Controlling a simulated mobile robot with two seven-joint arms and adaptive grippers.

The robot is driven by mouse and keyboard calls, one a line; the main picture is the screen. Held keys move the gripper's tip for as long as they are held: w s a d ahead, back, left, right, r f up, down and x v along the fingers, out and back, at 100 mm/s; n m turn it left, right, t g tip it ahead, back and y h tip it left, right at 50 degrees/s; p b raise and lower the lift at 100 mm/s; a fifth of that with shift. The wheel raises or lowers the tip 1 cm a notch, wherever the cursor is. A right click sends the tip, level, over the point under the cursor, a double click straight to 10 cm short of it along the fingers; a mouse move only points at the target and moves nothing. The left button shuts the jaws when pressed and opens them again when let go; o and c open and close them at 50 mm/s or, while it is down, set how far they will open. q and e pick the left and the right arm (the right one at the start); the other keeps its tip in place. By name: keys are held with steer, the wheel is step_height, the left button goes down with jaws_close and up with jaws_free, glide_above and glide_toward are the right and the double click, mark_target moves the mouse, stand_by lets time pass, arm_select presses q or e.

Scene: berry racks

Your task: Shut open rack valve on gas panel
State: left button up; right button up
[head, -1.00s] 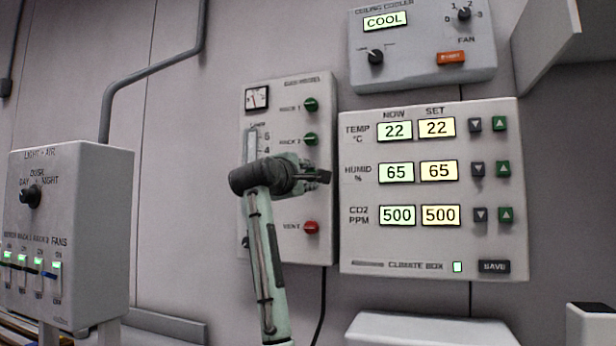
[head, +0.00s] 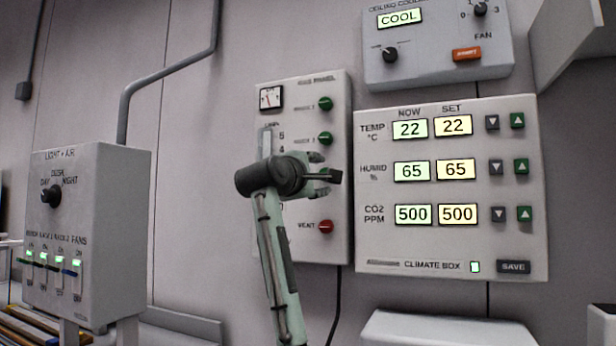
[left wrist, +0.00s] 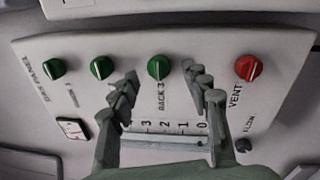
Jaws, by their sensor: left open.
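The gas panel (head: 338,252) is a pale wall box with a column of round knobs. Its upper green knobs (head: 325,103) and red vent knob (head: 326,227) show in the head view; my left gripper (head: 328,176) hides the stretch between. In the left wrist view the panel (left wrist: 210,45) appears turned sideways, with a row of green knobs and the red vent knob (left wrist: 248,68). The green Rack 3 knob (left wrist: 160,67) sits between the spread fingertips of my open left gripper (left wrist: 160,76). Contact cannot be told. Each knob has a pale line. My right gripper is out of view.
The climate box (head: 450,250) is close on the panel's right, with the ceiling cooler box (head: 440,70) above it. A light and air box (head: 85,220) stands at the left. Bare wall (head: 200,130) lies between it and the gas panel.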

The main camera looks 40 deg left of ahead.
arm_select(q)
steer(key=v, duration=0.9)
steer(key=shift+s, duration=0.2)
steer(key=shift+d+f, duration=0.1)
